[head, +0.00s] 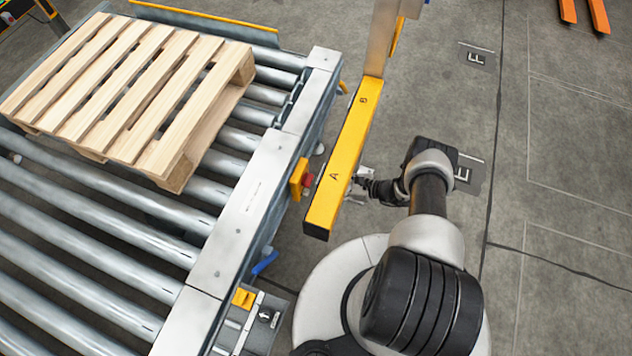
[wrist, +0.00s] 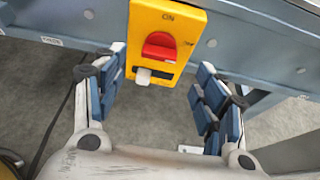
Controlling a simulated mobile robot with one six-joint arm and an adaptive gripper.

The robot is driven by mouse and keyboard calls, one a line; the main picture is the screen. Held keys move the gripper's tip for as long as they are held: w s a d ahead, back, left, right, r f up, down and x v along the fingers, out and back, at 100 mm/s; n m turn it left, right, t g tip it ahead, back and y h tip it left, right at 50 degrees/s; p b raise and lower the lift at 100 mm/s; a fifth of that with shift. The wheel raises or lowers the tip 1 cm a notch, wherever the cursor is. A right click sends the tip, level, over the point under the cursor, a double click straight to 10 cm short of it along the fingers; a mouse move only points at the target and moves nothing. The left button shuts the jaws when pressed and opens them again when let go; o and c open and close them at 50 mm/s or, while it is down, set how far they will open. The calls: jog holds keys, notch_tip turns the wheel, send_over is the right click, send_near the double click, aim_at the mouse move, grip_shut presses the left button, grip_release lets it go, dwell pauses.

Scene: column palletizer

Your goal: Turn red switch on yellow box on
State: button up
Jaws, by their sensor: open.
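The yellow box (wrist: 190,22) is mounted on the conveyor's side rail, with lettering that looks like "ON" near its top. Its red switch (wrist: 158,47) is a knob with a small whitish piece below it. In the wrist view my gripper (wrist: 161,70) is open, its blue-padded fingers either side of the box's lower part, with nothing between them gripped. In the head view the yellow box (head: 298,175) and red switch (head: 309,181) show at the rail's edge. My gripper (head: 360,188) is to their right, partly hidden behind the yellow beam.
A yellow beam (head: 350,140) marked A and B stands between the rail and my arm in the head view. A wooden pallet (head: 130,85) lies on the roller conveyor (head: 95,235). Grey floor (head: 565,130) is open at the right.

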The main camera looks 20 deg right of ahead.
aim_at(309, 180)
jog(key=b+x, duration=0.1)
jog(key=x, duration=0.5)
jog(key=shift+w+a, duration=0.15)
jog(key=c, duration=1.1)
